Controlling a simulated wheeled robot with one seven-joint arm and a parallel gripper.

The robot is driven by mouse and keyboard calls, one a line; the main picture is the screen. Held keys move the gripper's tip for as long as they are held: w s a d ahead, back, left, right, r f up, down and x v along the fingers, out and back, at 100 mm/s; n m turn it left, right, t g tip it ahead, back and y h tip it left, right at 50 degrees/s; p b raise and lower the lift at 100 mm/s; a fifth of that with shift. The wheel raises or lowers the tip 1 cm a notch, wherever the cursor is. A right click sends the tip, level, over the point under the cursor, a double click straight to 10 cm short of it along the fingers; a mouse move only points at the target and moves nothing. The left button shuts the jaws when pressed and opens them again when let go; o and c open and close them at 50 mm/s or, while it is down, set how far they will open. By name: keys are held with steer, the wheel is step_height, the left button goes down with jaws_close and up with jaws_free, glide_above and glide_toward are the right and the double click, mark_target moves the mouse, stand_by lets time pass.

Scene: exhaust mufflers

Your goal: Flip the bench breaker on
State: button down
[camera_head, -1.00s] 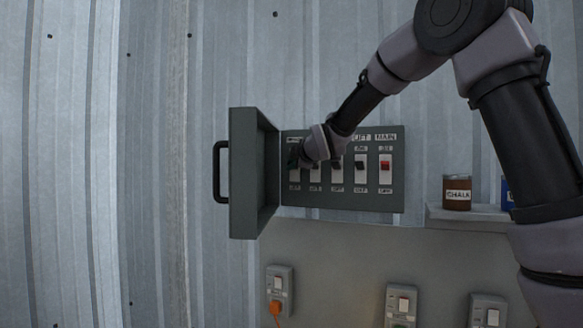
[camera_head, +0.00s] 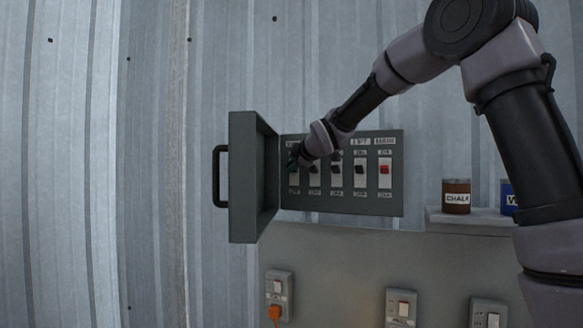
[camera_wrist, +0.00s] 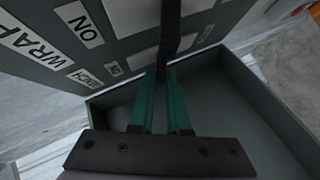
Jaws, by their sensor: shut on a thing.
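The grey breaker panel (camera_head: 342,202) is on the corrugated wall, with its door (camera_head: 240,185) open to the left. It has a row of breakers, with dark levers and one red lever (camera_head: 385,169) at the right under a MAIN label. My gripper (camera_head: 294,158) is at the leftmost breaker and covers much of it. In the wrist view, the teal fingers of my gripper (camera_wrist: 163,78) are shut on a black lever (camera_wrist: 169,30). An ON label (camera_wrist: 84,32) shows beside the lever. A label below it looks like BENCH, but is hard to read.
The open door's side wall stands close to the left of my gripper. A shelf (camera_head: 470,224) with a CHALK can (camera_head: 456,197) and a blue can (camera_head: 507,195) is at the right. Several switched outlets, one with an orange plug (camera_head: 274,312), are below.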

steer(key=c, duration=0.9)
jaws_free()
steer(key=shift+d, duration=0.1)
steer(key=shift+v, duration=5.35)
